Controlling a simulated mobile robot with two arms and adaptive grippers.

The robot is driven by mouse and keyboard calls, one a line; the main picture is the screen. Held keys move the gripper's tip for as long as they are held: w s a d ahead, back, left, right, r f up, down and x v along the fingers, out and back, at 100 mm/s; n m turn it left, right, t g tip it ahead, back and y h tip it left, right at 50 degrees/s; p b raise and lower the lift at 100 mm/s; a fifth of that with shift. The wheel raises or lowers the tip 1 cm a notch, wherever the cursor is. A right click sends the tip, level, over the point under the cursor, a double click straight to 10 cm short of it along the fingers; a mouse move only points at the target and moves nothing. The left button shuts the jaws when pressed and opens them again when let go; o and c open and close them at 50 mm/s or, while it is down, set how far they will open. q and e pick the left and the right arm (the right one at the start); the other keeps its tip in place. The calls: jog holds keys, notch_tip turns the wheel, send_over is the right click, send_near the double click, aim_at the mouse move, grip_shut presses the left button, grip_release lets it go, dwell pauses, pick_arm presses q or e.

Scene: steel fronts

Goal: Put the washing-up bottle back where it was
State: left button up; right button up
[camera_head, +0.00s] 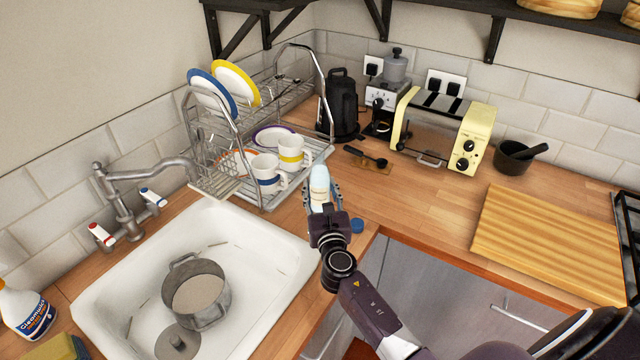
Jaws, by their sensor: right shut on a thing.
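The washing-up bottle (319,190) is small and pale, with a light blue upper part. It is between the fingers of my right gripper (321,200), which is shut on it. The bottle looks about upright, in front of the dish rack's right end, between the sink and the worktop's front edge. Its lower part is hidden by the gripper, so I cannot tell whether it touches the worktop. My left gripper is not in view.
The sink (265,232) holds a grey pot (222,312). The dish rack (225,187) carries plates and mugs. A white spray bottle (22,312) stands at far left. A toaster (440,128) and wooden board (550,240) stand right. Worktop (425,205) between is clear.

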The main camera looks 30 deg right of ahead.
aim_at(320, 200)
jog(key=shift+f+b, duration=1.05)
jog(key=shift+f, duration=1)
jog(key=shift+f, duration=0.1)
jog(key=o, duration=1.4)
jog(key=shift+f, duration=0.1)
jog(key=shift+r, duration=0.2)
jog(key=b+v, duration=0.1)
jog(key=v, duration=1)
jog(key=shift+f, duration=0.15)
jog(key=shift+s+a, duration=0.25)
jog(key=shift+s, duration=0.3)
jog(key=shift+d, duration=0.1)
